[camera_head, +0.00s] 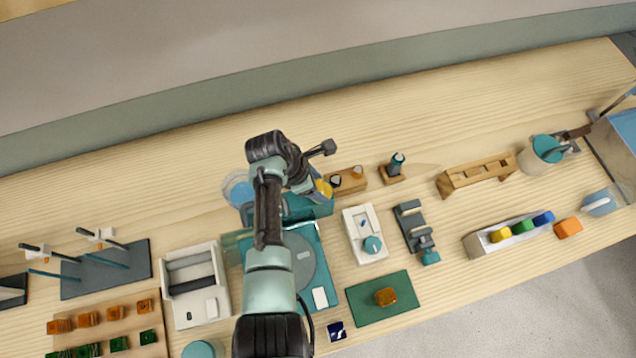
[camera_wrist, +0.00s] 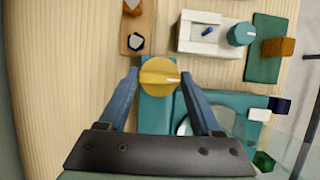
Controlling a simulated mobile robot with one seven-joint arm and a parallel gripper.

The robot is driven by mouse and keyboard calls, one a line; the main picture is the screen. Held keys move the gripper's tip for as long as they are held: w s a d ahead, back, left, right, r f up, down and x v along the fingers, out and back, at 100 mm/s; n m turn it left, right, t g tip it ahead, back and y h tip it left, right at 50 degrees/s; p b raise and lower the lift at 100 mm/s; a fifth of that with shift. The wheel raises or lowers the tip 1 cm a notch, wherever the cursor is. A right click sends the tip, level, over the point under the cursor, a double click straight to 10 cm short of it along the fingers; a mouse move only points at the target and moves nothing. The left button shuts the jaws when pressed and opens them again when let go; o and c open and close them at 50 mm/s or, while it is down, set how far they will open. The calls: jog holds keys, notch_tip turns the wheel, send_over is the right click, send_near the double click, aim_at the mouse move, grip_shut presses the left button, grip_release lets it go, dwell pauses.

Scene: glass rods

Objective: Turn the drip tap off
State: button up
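The drip tap's yellow round knob (camera_wrist: 158,68) stands on a teal block (camera_wrist: 156,110) at the edge of the grinder-like teal unit. A raised ridge runs across the knob, with a white mark pointing right in the wrist view. My gripper (camera_wrist: 158,80) is open, with one blue finger on each side of the knob. Small gaps seem to show between fingertips and knob; I cannot tell whether either touches. In the head view the knob (camera_head: 324,189) shows as a yellow patch beside my gripper (camera_head: 314,186), and my arm hides much of the unit.
A white box with a teal dial (camera_head: 373,245) and a wooden block with dark-topped pegs (camera_head: 352,181) stand close to the right. A green mat (camera_head: 363,309) carries an amber block (camera_head: 386,297). A clear round vessel (camera_head: 237,188) stands left of my gripper. The table's back is clear.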

jog(key=c, duration=0.5)
jog(key=shift+m, duration=0.3)
jog(key=m+g+b, duration=0.1)
jog(key=m+b, duration=0.1)
jog(key=shift+w+f+m, duration=0.1)
jog(key=shift+w+m, duration=0.05)
jog(key=shift+m, duration=0.15)
jog(key=m+g+b, duration=0.1)
jog(key=m+b, duration=0.1)
jog(key=m, duration=0.1)
jog(key=shift+m+g, duration=0.3)
jog(key=m+g+b, duration=0.1)
jog(key=m+b, duration=0.1)
jog(key=m, duration=0.1)
jog(key=m+g+y+b, duration=0.1)
jog(key=m+b, duration=0.2)
jog(key=shift+w+d, duration=0.1)
jog(key=shift+w, duration=0.1)
jog(key=m+y+b, duration=0.1)
jog(key=m, duration=0.1)
jog(key=m+g+b, duration=0.1)
jog(key=m, duration=0.2)
jog(key=shift+y, duration=0.4)
